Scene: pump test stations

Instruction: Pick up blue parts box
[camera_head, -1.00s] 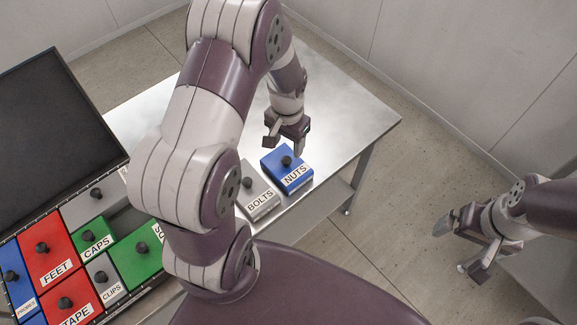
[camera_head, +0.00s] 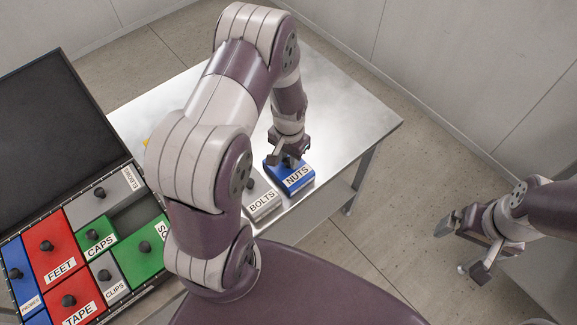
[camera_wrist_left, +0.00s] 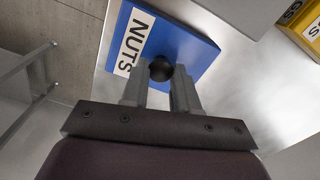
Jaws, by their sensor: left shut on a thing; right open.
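The blue parts box (camera_head: 291,175), labelled NUTS, sits on the metal table near its front right edge. My left gripper (camera_head: 289,158) is over it, pointing down. In the left wrist view the blue box (camera_wrist_left: 185,48) has a round black knob on top, and my left gripper (camera_wrist_left: 163,82) is shut on that knob, one finger on each side. The box looks to be resting on the table. My right gripper (camera_head: 465,243) is open and empty at the right, away from the table and over the floor.
A grey box labelled BOLTS (camera_head: 262,198) stands just left of the blue box. An open case (camera_head: 133,215) at the left holds several labelled boxes and has an empty compartment. A yellow box (camera_wrist_left: 300,32) shows in the left wrist view. The metal table (camera_head: 335,112) is bare behind the blue box.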

